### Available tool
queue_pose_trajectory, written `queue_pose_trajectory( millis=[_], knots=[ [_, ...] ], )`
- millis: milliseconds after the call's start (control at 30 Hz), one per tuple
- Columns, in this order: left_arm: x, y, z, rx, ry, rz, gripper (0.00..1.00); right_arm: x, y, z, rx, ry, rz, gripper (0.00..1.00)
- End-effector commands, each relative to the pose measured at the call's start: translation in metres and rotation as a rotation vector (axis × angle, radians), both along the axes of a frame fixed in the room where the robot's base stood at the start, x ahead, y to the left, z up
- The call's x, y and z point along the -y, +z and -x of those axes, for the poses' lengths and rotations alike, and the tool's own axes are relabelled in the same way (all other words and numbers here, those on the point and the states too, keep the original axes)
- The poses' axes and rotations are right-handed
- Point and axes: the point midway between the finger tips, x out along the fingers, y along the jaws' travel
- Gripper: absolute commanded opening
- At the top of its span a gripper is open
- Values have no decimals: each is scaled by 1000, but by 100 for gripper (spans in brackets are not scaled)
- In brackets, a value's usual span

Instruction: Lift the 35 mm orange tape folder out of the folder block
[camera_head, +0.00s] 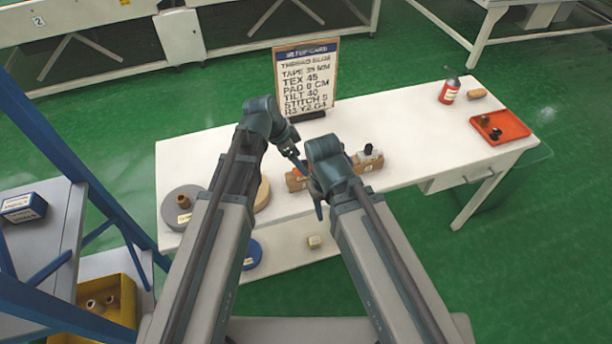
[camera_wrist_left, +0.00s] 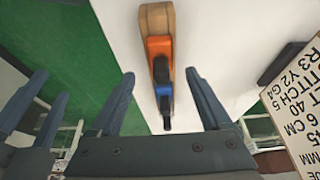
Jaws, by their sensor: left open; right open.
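The wooden folder block (camera_head: 293,183) stands on the white table, partly hidden behind my arms. In the left wrist view the block (camera_wrist_left: 157,14) shows its rounded end, with an orange folder (camera_wrist_left: 159,48) in it and a blue folder (camera_wrist_left: 163,89) beyond. A dark piece shows past the blue one. My left gripper (camera_wrist_left: 160,90) is open, its fingers spread either side of the folder row in that view; contact cannot be told. My right gripper (camera_head: 318,207) is at the block's near side, open; its fingertips are hard to make out. I cannot read the orange folder's width.
A setup card (camera_head: 306,78) stands at the table's back. A grey disc (camera_head: 180,207) lies at the left. A red tray (camera_head: 500,127) and a red bottle (camera_head: 449,92) are at the right.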

Motion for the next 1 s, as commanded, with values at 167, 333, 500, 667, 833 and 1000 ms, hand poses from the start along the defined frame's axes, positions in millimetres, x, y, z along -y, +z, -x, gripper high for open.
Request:
queue_pose_trajectory(
  millis=[167, 333, 500, 667, 833, 1000],
  knots=[
    [1, -2, -1, 0, 0, 0, 81, 0, -2, 0, 0, 0, 0, 50],
    [7, -18, -4, 0, -1, 0, 81, 0, -18, 0, 0, 0, 0, 50],
    [17, -39, -8, -1, -1, 0, 81, 0, -39, 0, 0, 0, 0, 50],
    [21, -48, -9, 0, 0, 0, 81, 0, -47, 0, 0, 0, 0, 50],
    [21, -45, -9, 0, 0, 0, 81, 0, -45, 0, 0, 0, 0, 50],
    [21, -45, -9, 0, 0, 0, 60, 0, -45, 0, 0, 0, 0, 50]
  ],
)
